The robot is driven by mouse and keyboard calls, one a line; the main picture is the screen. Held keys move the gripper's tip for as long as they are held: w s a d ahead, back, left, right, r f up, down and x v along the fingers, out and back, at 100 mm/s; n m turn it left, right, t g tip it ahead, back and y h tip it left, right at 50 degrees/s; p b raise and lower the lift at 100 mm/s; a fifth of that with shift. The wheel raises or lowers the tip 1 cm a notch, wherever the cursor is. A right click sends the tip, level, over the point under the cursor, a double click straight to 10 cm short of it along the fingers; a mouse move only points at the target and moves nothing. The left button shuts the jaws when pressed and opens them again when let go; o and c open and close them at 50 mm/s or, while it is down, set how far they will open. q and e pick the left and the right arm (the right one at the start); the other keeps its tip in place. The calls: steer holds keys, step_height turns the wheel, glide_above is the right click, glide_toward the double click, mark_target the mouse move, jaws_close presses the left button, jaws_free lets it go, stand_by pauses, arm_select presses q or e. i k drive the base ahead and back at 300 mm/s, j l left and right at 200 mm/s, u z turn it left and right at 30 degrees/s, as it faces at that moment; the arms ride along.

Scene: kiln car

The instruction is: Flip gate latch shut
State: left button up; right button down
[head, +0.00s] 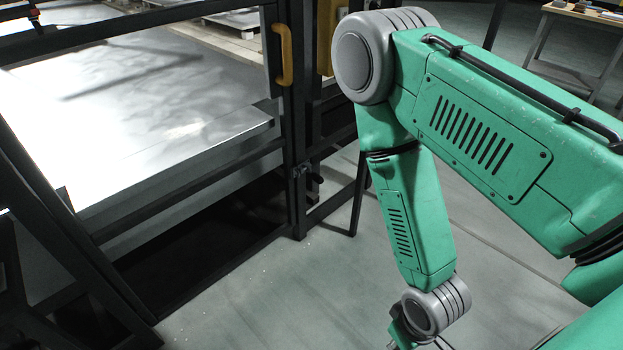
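The gate (290,120) is a dark metal frame with a yellow pull handle (284,55) on its upright. A small dark latch-like fitting (300,171) sits low on that upright, at the gap to the neighbouring post. It is too small to tell whether it is flipped open or shut. My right arm comes in from the right and bends down in front of the floor, right of the gate. My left arm and gripper are out of view.
A pale flat kiln car deck (150,120) lies behind the gate bars. A dark slanted frame (60,220) stands at the left. A wooden table (580,20) with small items is at the far right. Grey floor (290,290) is clear before the gate.

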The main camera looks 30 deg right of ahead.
mark_target(317, 178)
steer(key=i+l+z, duration=0.25)
steer(key=i+l, duration=0.35)
steer(key=l, duration=0.3)
steer(key=i+l+z, duration=0.3)
steer(key=i+l, duration=0.4)
